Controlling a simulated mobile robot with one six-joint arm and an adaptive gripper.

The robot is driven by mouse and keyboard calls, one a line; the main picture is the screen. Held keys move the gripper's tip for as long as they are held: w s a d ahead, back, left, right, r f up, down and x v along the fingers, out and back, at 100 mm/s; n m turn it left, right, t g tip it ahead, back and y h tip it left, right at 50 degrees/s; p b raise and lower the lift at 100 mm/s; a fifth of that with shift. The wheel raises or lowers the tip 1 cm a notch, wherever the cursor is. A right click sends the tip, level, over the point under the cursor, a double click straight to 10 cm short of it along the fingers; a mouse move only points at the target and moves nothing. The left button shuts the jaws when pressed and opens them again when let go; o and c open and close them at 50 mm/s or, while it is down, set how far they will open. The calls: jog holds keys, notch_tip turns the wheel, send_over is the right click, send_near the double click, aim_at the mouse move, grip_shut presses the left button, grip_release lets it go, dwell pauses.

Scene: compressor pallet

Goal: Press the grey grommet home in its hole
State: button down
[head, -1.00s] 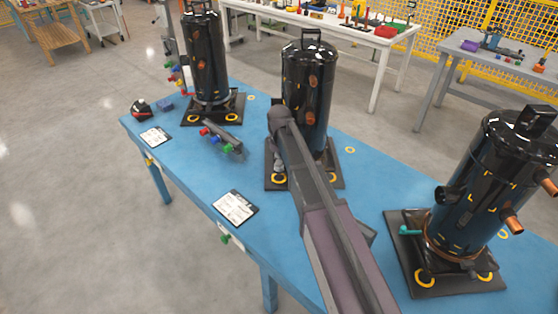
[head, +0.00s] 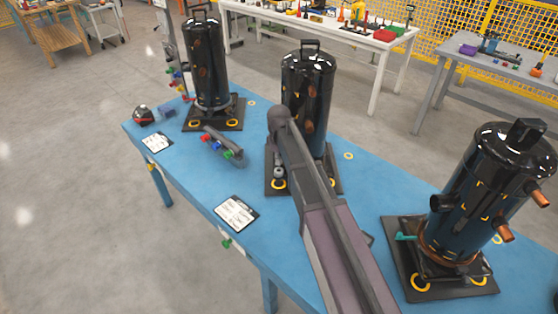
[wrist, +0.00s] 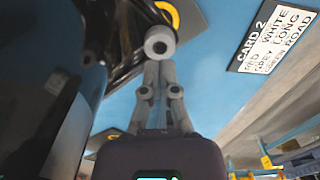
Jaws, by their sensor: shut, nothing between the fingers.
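A small grey shape shows at that plate's front left, too small to tell gripper from grommet.
The compressor's dark body fills the left of the wrist view, close beside my gripper. A yellow ring (head: 278,184) marks the plate's corner. A printed card (head: 236,212) lies on the blue table (head: 190,178). Other compressors stand left (head: 206,65) and right (head: 482,190).

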jog(key=shift+r+p, duration=0.6)
jog(key=shift+r, duration=0.2)
jog(key=shift+s, duration=0.1)
